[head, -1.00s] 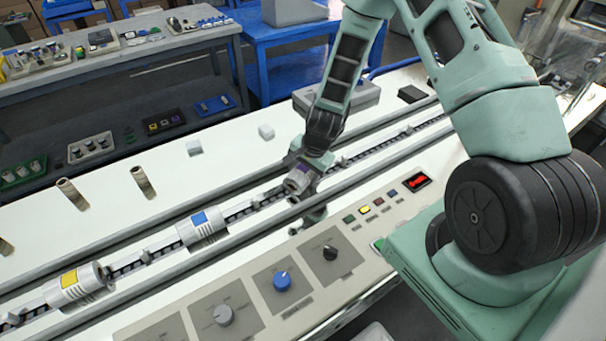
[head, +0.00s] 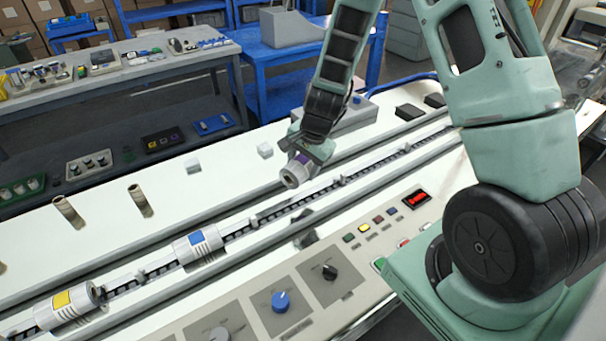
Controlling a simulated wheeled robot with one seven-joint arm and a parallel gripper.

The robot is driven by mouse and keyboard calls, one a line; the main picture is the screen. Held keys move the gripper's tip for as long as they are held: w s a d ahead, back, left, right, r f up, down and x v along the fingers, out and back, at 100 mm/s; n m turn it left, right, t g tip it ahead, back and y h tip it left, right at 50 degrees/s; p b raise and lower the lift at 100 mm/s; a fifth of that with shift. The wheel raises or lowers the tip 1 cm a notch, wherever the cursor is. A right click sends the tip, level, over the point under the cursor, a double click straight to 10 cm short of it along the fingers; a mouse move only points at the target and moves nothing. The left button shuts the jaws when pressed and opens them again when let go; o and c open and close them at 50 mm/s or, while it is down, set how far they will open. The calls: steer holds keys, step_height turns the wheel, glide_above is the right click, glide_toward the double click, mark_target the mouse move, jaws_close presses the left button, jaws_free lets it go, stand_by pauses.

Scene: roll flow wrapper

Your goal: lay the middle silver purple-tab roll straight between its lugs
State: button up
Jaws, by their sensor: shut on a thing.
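My gripper (head: 301,160) is shut on the silver purple-tab roll (head: 289,180). The roll shows its round end with a dark core, and a bit of purple shows beside the fingers. It hangs over the far rail of the long conveyor channel (head: 300,204), apart from the dark chain. Much of the roll is hidden by the gripper. Small grey lugs stand along the chain, one (head: 254,222) left of the roll and one (head: 338,181) right of it. The stretch of chain between these lugs is empty.
A blue-tab roll (head: 207,245) and a yellow-tab roll (head: 62,309) lie in the channel at the left. Two small white blocks and upright brown cores (head: 141,203) stand on the white deck behind. The control panel (head: 255,320) lies in front.

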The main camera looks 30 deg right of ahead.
steer(key=shift+a+r+m+h+p, duration=0.15)
steer(key=shift+m+h+p, duration=0.3)
steer(key=shift+m, duration=0.75)
steer(key=shift+f+m, duration=0.35)
steer(key=shift+m, duration=0.45)
step_height(320, 180, down, 9)
steer(key=b, duration=0.7)
steer(key=shift+r+b, duration=0.15)
steer(key=shift+b, duration=0.2)
steer(key=shift+f, duration=0.25)
steer(key=o, duration=1.3)
steer(key=shift+s+f, duration=0.1)
steer(key=shift+s, duration=0.05)
steer(key=shift+s, duration=0.1)
steer(key=p+v, duration=0.6)
steer(key=v, duration=1.1)
steer(key=shift+r, duration=0.35)
